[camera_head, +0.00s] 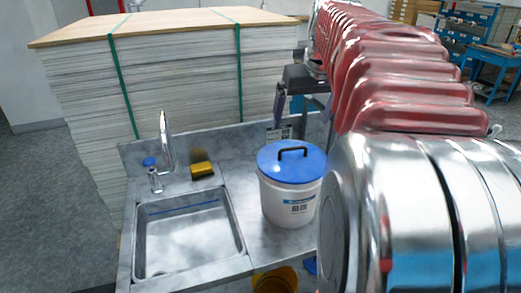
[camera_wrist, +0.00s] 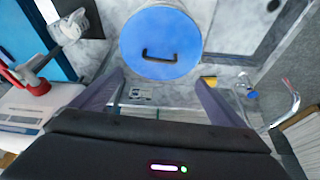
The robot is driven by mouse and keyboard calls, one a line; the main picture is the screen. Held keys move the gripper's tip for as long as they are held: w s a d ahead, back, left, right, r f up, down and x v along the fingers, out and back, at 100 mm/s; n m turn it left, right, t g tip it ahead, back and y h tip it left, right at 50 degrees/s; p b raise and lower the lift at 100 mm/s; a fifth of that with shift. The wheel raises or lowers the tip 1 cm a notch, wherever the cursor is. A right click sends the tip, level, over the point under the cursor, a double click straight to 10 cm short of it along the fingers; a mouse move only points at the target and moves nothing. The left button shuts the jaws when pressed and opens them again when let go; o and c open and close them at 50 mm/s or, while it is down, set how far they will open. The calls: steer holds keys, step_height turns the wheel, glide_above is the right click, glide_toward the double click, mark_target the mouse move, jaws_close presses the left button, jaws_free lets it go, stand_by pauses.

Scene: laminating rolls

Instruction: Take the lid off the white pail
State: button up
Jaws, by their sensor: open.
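The white pail (camera_head: 290,205) stands upright on the steel counter right of the sink, with a printed label on its front. Its round blue lid (camera_head: 270,162) is on top and has a black bar handle (camera_head: 292,150). In the wrist view the lid (camera_wrist: 160,25) shows at the top centre, its handle (camera_wrist: 172,59) lying crosswise; the pail's body is mostly hidden under it. My gripper (camera_head: 302,120) is open and empty, above and behind the pail in the head view. In the wrist view my gripper's (camera_wrist: 159,77) fingers stand apart, with the handle beyond the gap between them.
A steel sink (camera_head: 187,240) with a tap (camera_head: 165,140) and a yellow sponge (camera_head: 201,169) lies left of the pail. A tall strapped paper stack (camera_head: 175,75) stands behind. A yellow bucket (camera_head: 275,281) is below the counter's front.

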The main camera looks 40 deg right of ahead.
steer(key=x, duration=0.7)
glide_above(293, 159)
steer(key=shift+f, duration=2.45)
steer(key=shift+c, duration=0.5)
steer(key=c, duration=1.3)
steer(key=shift+c, duration=0.2)
step_height(293, 159, up, 10)
